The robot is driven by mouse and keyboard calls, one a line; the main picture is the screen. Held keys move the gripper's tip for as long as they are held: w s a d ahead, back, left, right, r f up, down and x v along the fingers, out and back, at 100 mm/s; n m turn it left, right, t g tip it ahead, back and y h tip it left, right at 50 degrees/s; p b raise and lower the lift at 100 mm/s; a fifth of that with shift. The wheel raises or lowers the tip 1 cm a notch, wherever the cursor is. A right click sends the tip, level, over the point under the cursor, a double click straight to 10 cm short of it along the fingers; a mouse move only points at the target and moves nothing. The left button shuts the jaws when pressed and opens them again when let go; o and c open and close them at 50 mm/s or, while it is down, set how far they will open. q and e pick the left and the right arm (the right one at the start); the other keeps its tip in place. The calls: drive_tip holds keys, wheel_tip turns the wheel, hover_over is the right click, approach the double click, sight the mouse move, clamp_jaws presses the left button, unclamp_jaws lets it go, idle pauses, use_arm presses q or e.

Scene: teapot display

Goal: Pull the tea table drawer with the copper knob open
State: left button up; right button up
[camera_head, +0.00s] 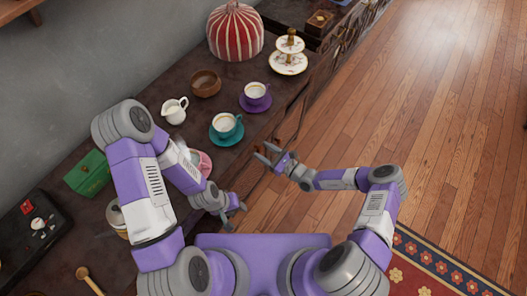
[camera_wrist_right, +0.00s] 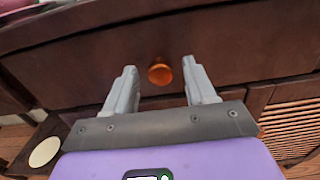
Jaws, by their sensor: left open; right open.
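The copper knob (camera_wrist_right: 160,72) sits on the dark wooden drawer front (camera_wrist_right: 90,85) of the tea table (camera_head: 143,88). The drawer looks closed in the right wrist view. My right gripper (camera_wrist_right: 160,85) is open, with one finger on each side of the knob and a gap to both. My left gripper (camera_head: 232,216) is open and empty near the table's front edge, lower in the view.
The wooden floor at right is clear.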

drive_tip(key=shift+w+a, duration=0.15)
drive_tip(key=shift+a, duration=0.15)
clamp_jaws()
drive_tip(key=shift+d, duration=0.1)
